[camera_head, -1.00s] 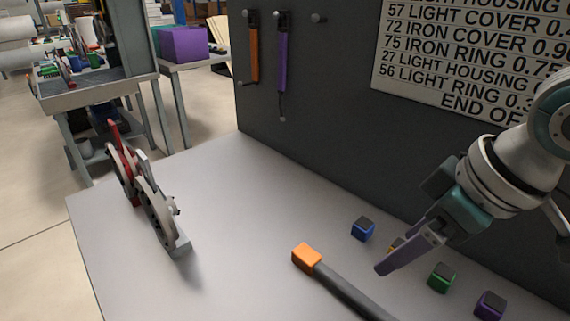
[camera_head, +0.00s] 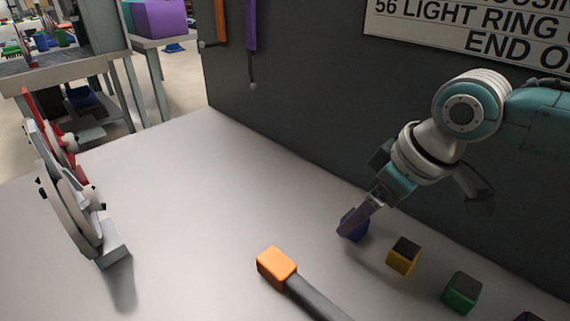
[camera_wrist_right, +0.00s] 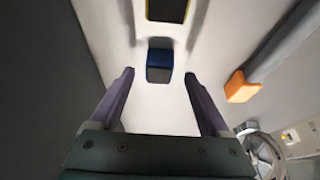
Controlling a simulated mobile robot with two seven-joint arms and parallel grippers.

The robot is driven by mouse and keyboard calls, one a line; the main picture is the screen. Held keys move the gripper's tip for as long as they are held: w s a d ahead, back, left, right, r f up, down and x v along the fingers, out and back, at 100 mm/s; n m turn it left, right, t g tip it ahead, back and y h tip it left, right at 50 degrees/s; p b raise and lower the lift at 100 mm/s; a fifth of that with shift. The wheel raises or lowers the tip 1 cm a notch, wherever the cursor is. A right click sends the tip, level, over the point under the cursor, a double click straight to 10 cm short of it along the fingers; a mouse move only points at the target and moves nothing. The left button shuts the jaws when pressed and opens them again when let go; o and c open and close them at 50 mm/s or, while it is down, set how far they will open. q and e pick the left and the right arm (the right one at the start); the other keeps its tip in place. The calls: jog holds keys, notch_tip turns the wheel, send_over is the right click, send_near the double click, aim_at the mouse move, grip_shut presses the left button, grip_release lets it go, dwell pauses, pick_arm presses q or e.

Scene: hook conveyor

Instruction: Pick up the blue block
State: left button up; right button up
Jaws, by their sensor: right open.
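The blue block (camera_head: 354,227) stands on the grey table near the dark back panel, partly hidden behind my right gripper's finger in the head view. My right gripper (camera_head: 347,229) comes in from the right and points down at the block. In the right wrist view the blue block (camera_wrist_right: 159,66) lies ahead of the fingertips, roughly centred between them. There my right gripper (camera_wrist_right: 158,76) is open, its two purple fingers apart with nothing between them. My left gripper is not in view.
An orange-tipped grey bar (camera_head: 277,267) lies in front. A wheel-like fixture (camera_head: 75,200) stands at the left. The table between is clear.

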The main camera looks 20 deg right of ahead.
jog(key=shift+x, duration=0.9)
jog(key=shift+c, duration=0.3)
jog(key=shift+r, duration=0.1)
grip_shut()
